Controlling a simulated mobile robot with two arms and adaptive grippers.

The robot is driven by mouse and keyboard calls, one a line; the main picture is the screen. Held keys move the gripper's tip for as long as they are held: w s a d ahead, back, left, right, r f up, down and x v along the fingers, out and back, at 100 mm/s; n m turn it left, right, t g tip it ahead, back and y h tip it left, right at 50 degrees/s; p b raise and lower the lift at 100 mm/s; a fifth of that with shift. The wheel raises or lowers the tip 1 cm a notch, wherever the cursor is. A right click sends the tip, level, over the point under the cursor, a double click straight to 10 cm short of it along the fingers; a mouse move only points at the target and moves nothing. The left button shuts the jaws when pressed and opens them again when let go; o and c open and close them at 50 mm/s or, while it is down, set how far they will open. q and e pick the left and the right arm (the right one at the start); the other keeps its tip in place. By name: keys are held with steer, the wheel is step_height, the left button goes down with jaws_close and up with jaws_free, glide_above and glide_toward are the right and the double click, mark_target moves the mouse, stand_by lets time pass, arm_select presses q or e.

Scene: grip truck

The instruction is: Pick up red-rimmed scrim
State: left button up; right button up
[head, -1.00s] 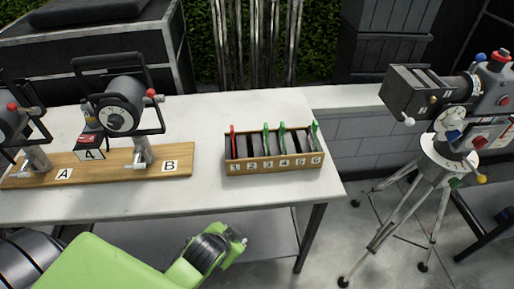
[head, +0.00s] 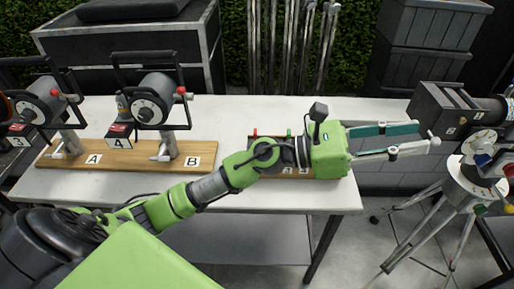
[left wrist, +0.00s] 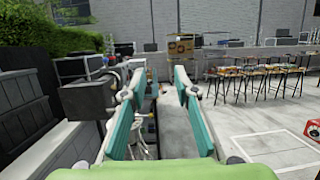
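The red-rimmed scrim (head: 255,132) shows only as a small red tip at the left end of the wooden slotted rack (head: 252,145) on the white table. My left arm crosses in front and hides most of the rack and the scrim's lower part. My left gripper (head: 427,135) is past the rack to the right, pointing right, its two teal-padded fingers apart and nothing between them. In the left wrist view the left gripper (left wrist: 155,95) is also open and empty. My right gripper is not in view.
A green tip (head: 289,132) stands in the rack. Two lamps, one of them here (head: 153,101), stand on a wooden board (head: 130,153) at the table's left. A camera (head: 455,110) on a tripod stands right of the table, close to my left fingertips.

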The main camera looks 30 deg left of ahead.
arm_select(q)
step_height(320, 180, down, 3)
steer(key=s+d+m+g+y, duration=0.1)
steer(key=d+m+g, duration=0.1)
steer(key=m+g, duration=0.3)
steer(key=m+y, duration=1.2)
steer(key=y, duration=0.8)
glide_toward(255, 132)
steer(key=shift+g, duration=0.4)
steer(key=p+x, duration=0.1)
steer(key=x, duration=0.2)
steer(key=w+p+x, duration=0.1)
steer(key=p+x, duration=0.1)
steer(key=x, duration=0.2)
steer(key=shift+d+r, duration=0.1)
steer(key=shift+d, duration=0.1)
steer(key=p+x, duration=0.2)
steer(key=x, duration=0.1)
steer(key=shift+s+a+f, duration=0.1)
steer(key=shift+a+f, duration=0.1)
steer(key=shift+f, duration=0.15)
steer(key=shift+w+a+f, duration=0.1)
steer(key=shift+w+f, duration=0.1)
steer(key=shift+f, duration=0.3)
jaws_close()
